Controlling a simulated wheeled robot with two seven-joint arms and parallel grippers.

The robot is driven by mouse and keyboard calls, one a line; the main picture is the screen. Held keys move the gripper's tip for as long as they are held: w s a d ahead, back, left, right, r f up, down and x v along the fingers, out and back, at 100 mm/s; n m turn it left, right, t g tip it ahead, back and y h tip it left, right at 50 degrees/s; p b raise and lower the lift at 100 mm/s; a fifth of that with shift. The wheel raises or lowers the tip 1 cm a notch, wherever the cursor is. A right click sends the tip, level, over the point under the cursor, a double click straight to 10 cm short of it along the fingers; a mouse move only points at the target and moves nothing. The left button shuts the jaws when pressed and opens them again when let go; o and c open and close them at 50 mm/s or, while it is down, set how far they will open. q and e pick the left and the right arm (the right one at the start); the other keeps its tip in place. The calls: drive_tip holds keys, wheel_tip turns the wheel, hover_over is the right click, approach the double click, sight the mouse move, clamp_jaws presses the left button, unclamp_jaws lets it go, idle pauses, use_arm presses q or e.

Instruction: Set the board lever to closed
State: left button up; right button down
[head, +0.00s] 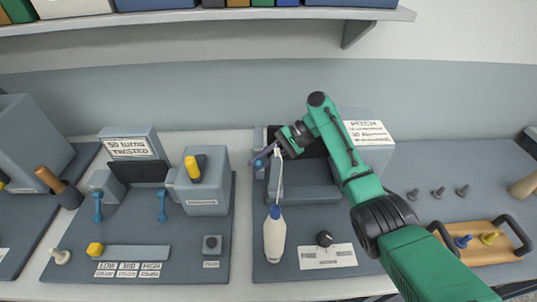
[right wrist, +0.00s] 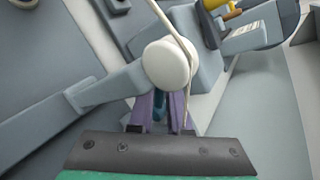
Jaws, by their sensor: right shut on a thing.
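A pale cord (right wrist: 172,28) crosses the white piece. The lever's exact position is hard to tell. My left gripper is out of view.
A white bottle-shaped piece with a blue top (head: 274,238) stands below the cord. The left board has blue handles (head: 162,205). Pegs (head: 437,192) and a wooden tray (head: 490,256) are at right. A shelf (head: 200,17) overhangs the back.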

idle(0.4)
drive_tip(key=c, duration=0.8)
unclamp_jaws()
drive_tip(key=shift+r, duration=0.1)
drive_tip(key=shift+s+r, duration=0.1)
drive_tip(key=shift+s, duration=0.1)
drive_tip(key=shift+w+d+r, duration=0.1)
drive_tip(key=shift+w+d, duration=0.1)
drive_tip(key=shift+d, duration=0.05)
drive_tip(key=b+v, duration=0.5)
drive_tip(key=v, duration=0.8)
drive_tip(key=shift+d+r, duration=0.3)
drive_tip(key=shift+d, duration=0.05)
